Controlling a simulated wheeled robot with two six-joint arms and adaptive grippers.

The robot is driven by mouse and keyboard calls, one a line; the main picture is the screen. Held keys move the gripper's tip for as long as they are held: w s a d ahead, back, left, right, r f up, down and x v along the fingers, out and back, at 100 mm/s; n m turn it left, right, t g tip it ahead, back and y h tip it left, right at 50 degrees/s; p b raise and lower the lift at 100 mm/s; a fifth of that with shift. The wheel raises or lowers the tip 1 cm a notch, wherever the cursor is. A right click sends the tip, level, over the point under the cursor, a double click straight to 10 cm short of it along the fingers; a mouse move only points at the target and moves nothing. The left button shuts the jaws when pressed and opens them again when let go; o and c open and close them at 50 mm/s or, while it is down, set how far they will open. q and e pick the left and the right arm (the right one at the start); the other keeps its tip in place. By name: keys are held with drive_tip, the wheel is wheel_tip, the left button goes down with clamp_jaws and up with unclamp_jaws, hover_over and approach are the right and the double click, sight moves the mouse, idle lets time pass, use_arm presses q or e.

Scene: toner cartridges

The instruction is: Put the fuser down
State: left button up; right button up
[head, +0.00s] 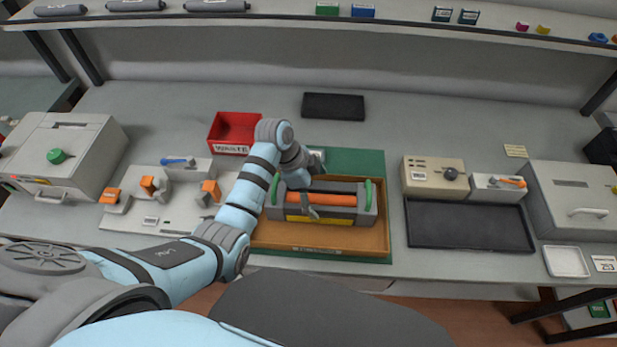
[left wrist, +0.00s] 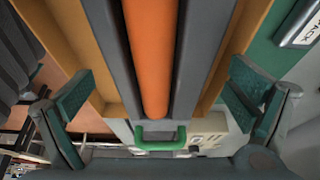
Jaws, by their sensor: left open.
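The fuser (head: 322,208) is a dark grey block with an orange roller and a green handle at each end. It lies level in a shallow brown tray (head: 290,238) on a green mat (head: 358,162). My left gripper (head: 304,194) is over the fuser's left-middle part, its fingers spread apart. In the left wrist view the orange roller of the fuser (left wrist: 152,60) runs between the two open fingers of my left gripper (left wrist: 163,95), with a gap on each side. One green handle shows at the bottom there. My right gripper is not in view.
A red bin (head: 234,130) stands behind the tray. A grey fixture plate with orange clamps (head: 150,215) is to the left. A beige box (head: 433,177) and an empty black tray (head: 468,226) are to the right. Printers stand at both sides. A shelf (head: 400,22) runs above.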

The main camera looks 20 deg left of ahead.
use_arm(q)
drive_tip(key=v, duration=0.9)
drive_tip(key=shift+p, duration=0.35)
drive_tip(key=shift+d, duration=0.1)
drive_tip(key=shift+f, duration=0.15)
